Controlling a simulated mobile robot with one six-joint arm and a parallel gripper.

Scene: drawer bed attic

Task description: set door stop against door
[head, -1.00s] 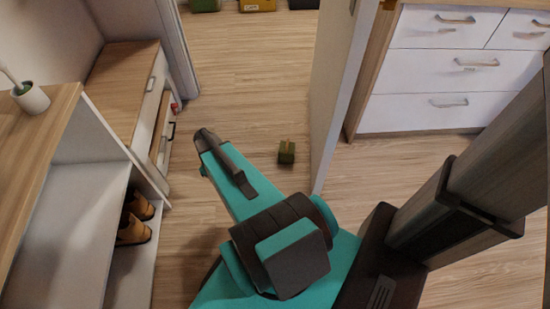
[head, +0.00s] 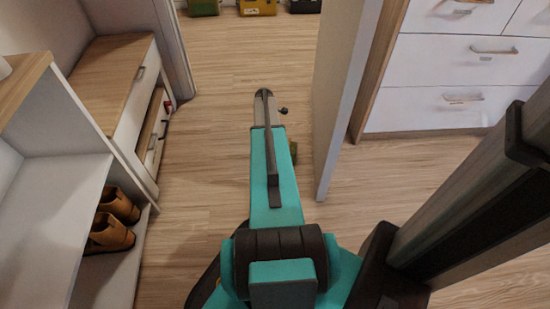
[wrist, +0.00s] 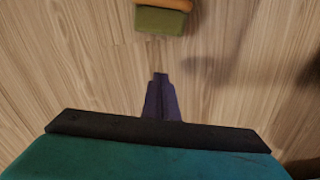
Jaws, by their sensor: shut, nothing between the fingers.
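The door stop, a small green block with an orange-brown handle-like top, shows at the top edge of the wrist view (wrist: 158,22), partly cut off. In the head view only a sliver of the door stop (head: 293,151) shows beside my arm. My gripper (wrist: 160,77) is shut and empty, its narrow dark fingers pointing at the block with bare floor between them. In the head view the fingers cannot be made out clearly. The door (head: 343,100) stands open, its edge to the right of the block, apart from it.
A white drawer chest (head: 440,85) stands right of the door. On the left are a low wooden drawer bench (head: 108,75) and an open shelf unit (head: 70,150) with brown shoes (head: 112,222). Several boxes (head: 258,7) line the far wall. The floor beyond my arm is clear.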

